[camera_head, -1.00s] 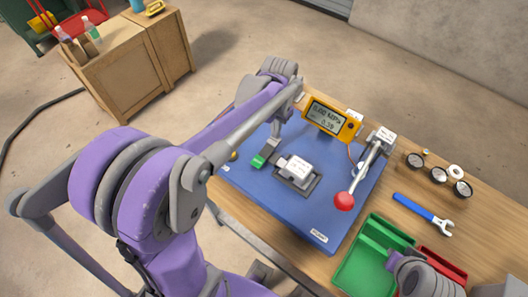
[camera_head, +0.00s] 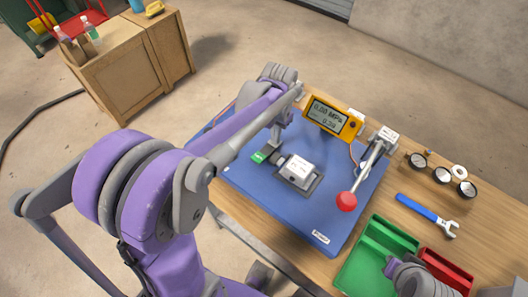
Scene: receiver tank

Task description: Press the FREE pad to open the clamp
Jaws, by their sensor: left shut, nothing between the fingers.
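The green pad (camera_head: 259,157), which I take for the FREE pad, is at the left of the blue mat. Its lettering is too small to read. My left gripper (camera_head: 271,146) points down with its shut, empty fingers at the pad's upper right edge. Whether the fingers touch the pad I cannot tell. Right of the pad is a grey block with a white labelled top (camera_head: 299,166) on a dark base. Whether the clamp there is open or shut does not show. My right gripper (camera_head: 391,268) is low at the right, over the green tray; its finger opening is unclear.
A yellow gauge (camera_head: 332,117) at the mat's back reads 0.00 MPa. A lever with a red ball (camera_head: 346,201) rises at the mat's right. Round dials, a blue wrench (camera_head: 423,211), a green tray (camera_head: 351,288) and a red tray (camera_head: 447,270) lie to the right.

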